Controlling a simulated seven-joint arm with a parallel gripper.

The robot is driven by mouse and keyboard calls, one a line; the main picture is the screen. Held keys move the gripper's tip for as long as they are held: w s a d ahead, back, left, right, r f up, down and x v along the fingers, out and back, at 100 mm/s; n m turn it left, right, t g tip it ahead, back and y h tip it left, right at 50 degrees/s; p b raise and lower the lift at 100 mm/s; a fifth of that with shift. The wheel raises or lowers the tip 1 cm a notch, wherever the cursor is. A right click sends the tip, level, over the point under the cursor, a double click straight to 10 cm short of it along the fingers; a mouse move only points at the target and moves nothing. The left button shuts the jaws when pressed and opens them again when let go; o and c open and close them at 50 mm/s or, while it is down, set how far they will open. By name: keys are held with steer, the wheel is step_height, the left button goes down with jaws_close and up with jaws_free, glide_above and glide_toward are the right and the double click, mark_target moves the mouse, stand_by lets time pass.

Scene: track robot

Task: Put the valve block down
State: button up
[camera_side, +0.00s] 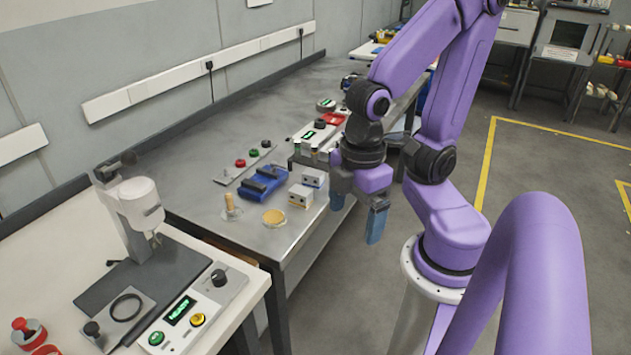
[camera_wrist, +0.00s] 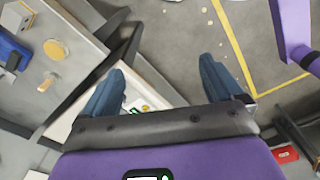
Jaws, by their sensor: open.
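Two small grey-white blocks with dark round holes sit on the grey metal bench (camera_side: 190,185): a rear block (camera_side: 314,177) and a front block (camera_side: 300,196), close together near the bench's right edge. I cannot tell which is the valve block. My gripper (camera_side: 357,212) is open and empty. It hangs to the right of the blocks, out past the bench edge, and touches neither. In the wrist view my gripper (camera_wrist: 162,65) has its blue-grey fingers apart with nothing held between them. A pale block (camera_wrist: 18,14) shows at the top left there.
A blue vise-like fixture (camera_side: 263,183) lies left of the blocks. A brass disc (camera_side: 274,218) and a brush-like wooden piece (camera_side: 231,205) stand in front. A button panel (camera_side: 247,165) lies behind. A press (camera_side: 140,210) stands on the nearer white table. Floor right of the bench is open.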

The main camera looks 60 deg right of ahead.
steer(key=w+d+f+m+t+h, duration=0.1)
steer(key=w+d+m, duration=0.3)
steer(key=w+m, duration=0.4)
steer(key=w+d+f+m+h, duration=0.1)
steer(key=w+d+m, duration=0.2)
steer(key=w+m, duration=0.55)
steer(key=m+h, duration=0.3)
steer(key=m, duration=1)
glide_above(313, 173)
steer(key=a, duration=0.6)
step_height(313, 173, down, 3)
steer(key=shift+g, duration=0.4)
steer(key=x, duration=1.7)
steer(key=shift+s+a+f, duration=0.1)
steer(key=shift+s+f, duration=0.1)
steer(key=c, duration=1.4)
